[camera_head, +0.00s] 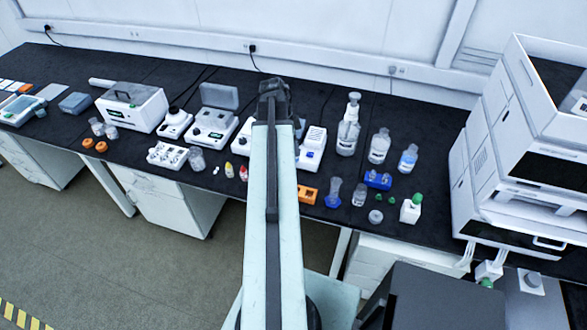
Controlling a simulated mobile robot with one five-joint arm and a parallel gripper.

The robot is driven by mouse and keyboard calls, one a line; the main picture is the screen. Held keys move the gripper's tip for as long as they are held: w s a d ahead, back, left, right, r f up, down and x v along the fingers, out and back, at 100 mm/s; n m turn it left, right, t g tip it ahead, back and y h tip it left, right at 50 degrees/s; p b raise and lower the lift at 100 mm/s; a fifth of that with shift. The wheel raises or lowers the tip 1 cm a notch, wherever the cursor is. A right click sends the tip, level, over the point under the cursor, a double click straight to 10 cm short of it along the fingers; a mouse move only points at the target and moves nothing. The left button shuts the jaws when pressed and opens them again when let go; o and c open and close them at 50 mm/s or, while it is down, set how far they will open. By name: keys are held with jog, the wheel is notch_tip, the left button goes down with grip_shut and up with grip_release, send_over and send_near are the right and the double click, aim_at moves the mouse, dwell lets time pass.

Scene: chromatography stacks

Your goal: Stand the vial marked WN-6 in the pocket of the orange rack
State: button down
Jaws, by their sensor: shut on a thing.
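The orange rack (308,195) lies on the dark bench just right of my arm. It is a small block, and its pocket is too small to make out clearly. No marking WN-6 can be read on any vial, so I cannot tell which vial is that one. My pale arm rises through the middle of the view and ends in a dark joint over the bench. No gripper fingers show. My gripper and anything in it are hidden, probably behind the arm.
A blue rack (377,181) with small vials, a blue-based clear vessel (334,192) and a white bottle (411,208) stand to the right. A tall white instrument stack (530,140) bounds the right. Bottles (348,130) and bench instruments (212,127) stand farther back.

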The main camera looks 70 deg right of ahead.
notch_tip(320, 180, down, 16)
jog(key=b, duration=1.6)
jog(key=shift+f, duration=0.25)
jog(key=shift+f, duration=0.1)
jog(key=shift+f+b, duration=1.05)
jog(key=shift+b, duration=0.2)
jog(key=shift+f+b, duration=0.55)
jog(key=c, duration=1.1)
grip_release()
jog(key=shift+c, duration=0.2)
jog(key=o, duration=0.4)
